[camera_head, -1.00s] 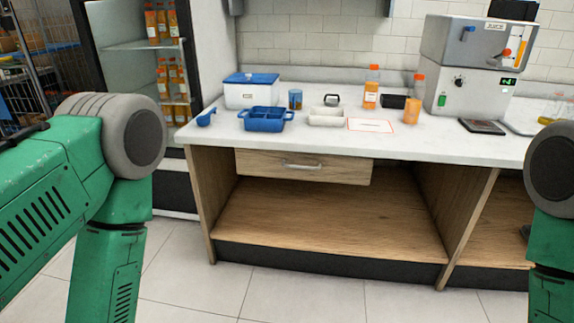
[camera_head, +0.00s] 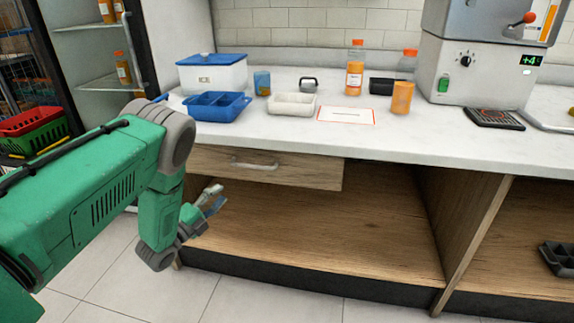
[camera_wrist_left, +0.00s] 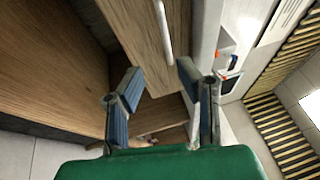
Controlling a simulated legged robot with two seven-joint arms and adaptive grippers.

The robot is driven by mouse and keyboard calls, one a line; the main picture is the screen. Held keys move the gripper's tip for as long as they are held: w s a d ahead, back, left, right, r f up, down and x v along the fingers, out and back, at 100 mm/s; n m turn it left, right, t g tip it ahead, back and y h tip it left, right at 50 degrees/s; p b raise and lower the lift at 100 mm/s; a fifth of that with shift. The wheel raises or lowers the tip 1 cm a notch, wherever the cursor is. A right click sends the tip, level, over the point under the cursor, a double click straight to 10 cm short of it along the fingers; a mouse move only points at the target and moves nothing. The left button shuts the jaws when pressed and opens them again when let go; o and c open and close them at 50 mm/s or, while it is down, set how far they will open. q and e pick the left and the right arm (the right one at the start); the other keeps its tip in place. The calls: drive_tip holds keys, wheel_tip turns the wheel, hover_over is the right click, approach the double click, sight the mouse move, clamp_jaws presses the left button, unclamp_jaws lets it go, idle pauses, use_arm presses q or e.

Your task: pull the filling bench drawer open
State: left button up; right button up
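The filling bench drawer (camera_head: 310,173) is a wooden front under the white countertop, with a pale bar handle (camera_head: 254,165). It looks shut or nearly so. In the left wrist view the drawer front (camera_wrist_left: 152,62) and its handle (camera_wrist_left: 163,28) lie beyond the fingertips. My left gripper (camera_head: 213,198) is below and left of the handle, apart from it. In the left wrist view the left gripper (camera_wrist_left: 160,80) has its two fingers spread with nothing between them. My right gripper is not in view.
On the counter (camera_head: 450,135) stand a blue tray (camera_head: 216,106), a white tray (camera_head: 292,104), orange bottles (camera_head: 355,70) and a juicer (camera_head: 475,75). Below the drawer is an open wooden shelf (camera_head: 330,225). A fridge (camera_head: 85,45) stands at the left. The floor in front is clear.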

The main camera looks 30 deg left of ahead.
sight(250, 166)
use_arm(q)
drive_tip(key=b+x, duration=0.1)
drive_tip(key=x, duration=0.5)
drive_tip(key=b+x, duration=0.2)
drive_tip(key=x, duration=0.5)
drive_tip(key=shift+d+r, duration=0.1)
drive_tip(key=shift+r, duration=0.1)
drive_tip(key=shift+w+a, duration=0.25)
drive_tip(key=shift+a, duration=0.1)
drive_tip(key=shift+d, duration=0.35)
drive_tip(key=shift+d+r, duration=0.2)
drive_tip(key=shift+d, duration=0.1)
clamp_jaws()
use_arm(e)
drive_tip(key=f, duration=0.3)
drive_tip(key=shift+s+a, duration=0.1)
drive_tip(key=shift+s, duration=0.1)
